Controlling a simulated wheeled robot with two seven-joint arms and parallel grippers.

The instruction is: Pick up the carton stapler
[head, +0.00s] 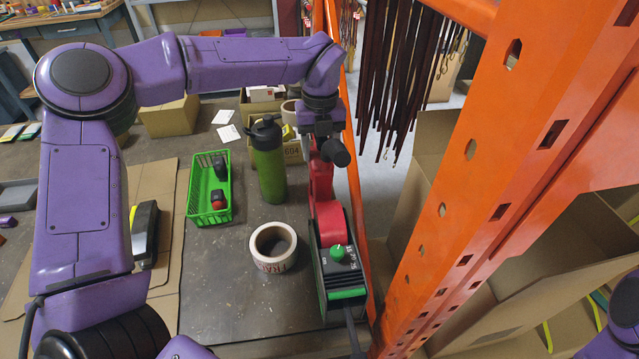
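My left arm reaches in from the left, and its gripper (322,150) points down at the right edge of the table, right above a red tool (328,215). Its fingers are mostly hidden, so whether they touch the red tool is unclear. A black and green device with a dial (340,265) stands just in front of the red tool. A black, grey and yellow tool (146,235), possibly the carton stapler, lies on cardboard at the left, partly behind my arm; I cannot tell for certain which item is the stapler. My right gripper is out of view.
A tape roll (273,246), green bottle (268,160) and green basket (209,190) with small dark items stand on the table (215,285). Orange rack posts (480,170) rise close to the right. Open cardboard boxes (435,170) stand beyond them. Dark straps (400,70) hang behind.

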